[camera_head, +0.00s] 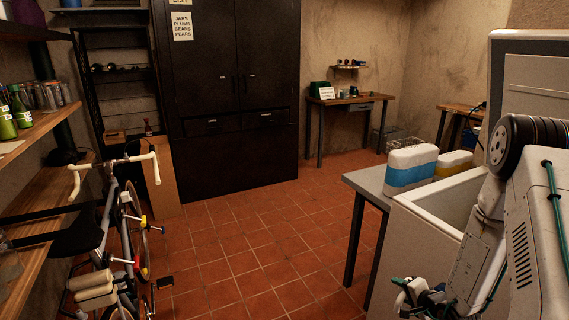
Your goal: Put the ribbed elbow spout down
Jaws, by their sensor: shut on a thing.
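My arm (480,245) comes down the right side of the head view, and its wrist end shows at the bottom edge, in front of a pale box-like unit. The fingers of my gripper are not visible; they appear to be below the picture. I cannot make out the ribbed elbow spout anywhere in this view.
A pale open-topped unit (410,240) stands at the right, beside a grey table (370,183) with a blue-and-white container (411,170) and a yellow one (453,164). A bicycle (120,235) and wooden shelves (45,125) line the left. The tiled floor (245,235) between is clear.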

